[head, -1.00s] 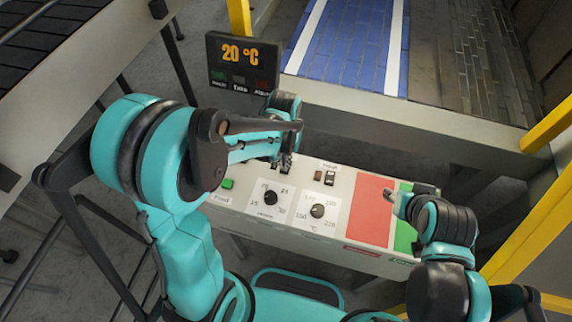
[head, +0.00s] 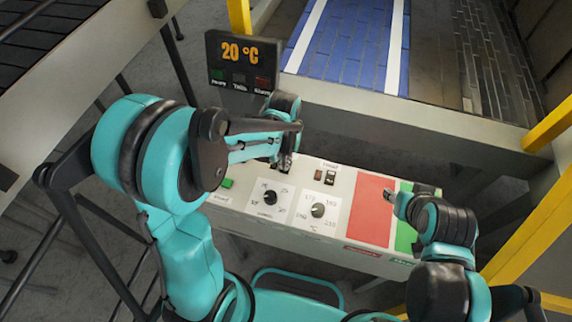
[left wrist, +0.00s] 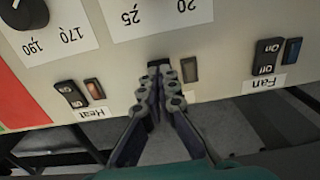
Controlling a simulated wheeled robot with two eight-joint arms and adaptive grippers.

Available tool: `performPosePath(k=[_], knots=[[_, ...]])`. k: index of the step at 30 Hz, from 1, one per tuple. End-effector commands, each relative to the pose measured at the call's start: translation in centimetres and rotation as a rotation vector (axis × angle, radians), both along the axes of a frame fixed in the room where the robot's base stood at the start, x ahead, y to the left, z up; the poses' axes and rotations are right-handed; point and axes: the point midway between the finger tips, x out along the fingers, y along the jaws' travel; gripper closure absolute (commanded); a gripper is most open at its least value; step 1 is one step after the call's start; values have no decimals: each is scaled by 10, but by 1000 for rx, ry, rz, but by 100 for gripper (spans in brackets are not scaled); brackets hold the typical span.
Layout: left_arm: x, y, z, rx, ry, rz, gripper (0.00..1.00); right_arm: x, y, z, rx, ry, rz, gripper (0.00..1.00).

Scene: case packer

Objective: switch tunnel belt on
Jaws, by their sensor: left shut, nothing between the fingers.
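The control panel (head: 340,235) is a pale box with dials, switches and coloured areas. In the left wrist view, a dark rocker switch (left wrist: 157,66) sits between the Heat and Fan switches, with a dull brown lamp (left wrist: 189,69) beside it. My fingers cover most of this switch and its label, so its position and name cannot be read. My left gripper (left wrist: 160,76) is shut and empty, its tips at the switch; contact cannot be told. It also shows over the panel's back edge in the head view (head: 285,166). My right gripper (head: 389,195) is over the panel's red area; its fingers are too small to judge.
The Heat switch (left wrist: 70,94) and Fan switch (left wrist: 267,57) flank my left fingers. Two dials (head: 270,197) (head: 318,210) and a green button (head: 227,183) are close by. A display (head: 242,62) reads 20 °C. A blue belt (head: 345,45) and yellow posts (head: 520,215) stand beyond.

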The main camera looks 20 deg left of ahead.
Motion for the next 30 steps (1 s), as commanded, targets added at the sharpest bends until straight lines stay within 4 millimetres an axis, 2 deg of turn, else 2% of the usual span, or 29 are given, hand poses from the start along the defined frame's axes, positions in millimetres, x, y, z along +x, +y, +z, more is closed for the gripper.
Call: performPosePath(k=[30], knots=[[0,0,-13,0,0,0,100,0,0,-12,0,0,0,60]])
